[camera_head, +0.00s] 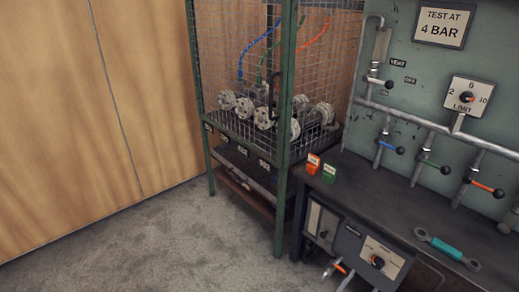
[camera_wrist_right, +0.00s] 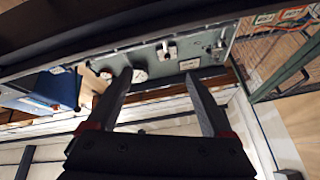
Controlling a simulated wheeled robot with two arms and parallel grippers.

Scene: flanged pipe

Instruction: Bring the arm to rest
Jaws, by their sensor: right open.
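My right gripper (camera_wrist_right: 158,76) shows in the right wrist view. Its two dark fingers stand well apart, with nothing between them. The fingers point towards a green-grey panel (camera_wrist_right: 180,55) with fittings, which lies beyond the fingertips. I cannot make out either gripper in the head view. Flanged pipe pieces (camera_head: 264,117) sit inside a green wire-mesh cage (camera_head: 285,85) in the head view, apart from any gripper.
A dark bench (camera_head: 385,195) stands at the right, carrying a teal-handled wrench (camera_head: 446,247) and orange (camera_head: 312,165) and green (camera_head: 329,173) tags. Valves line the pipe on the green panel (camera_head: 430,75). A control box (camera_head: 352,243) hangs at the bench front. Grey floor (camera_head: 150,245) is clear at left.

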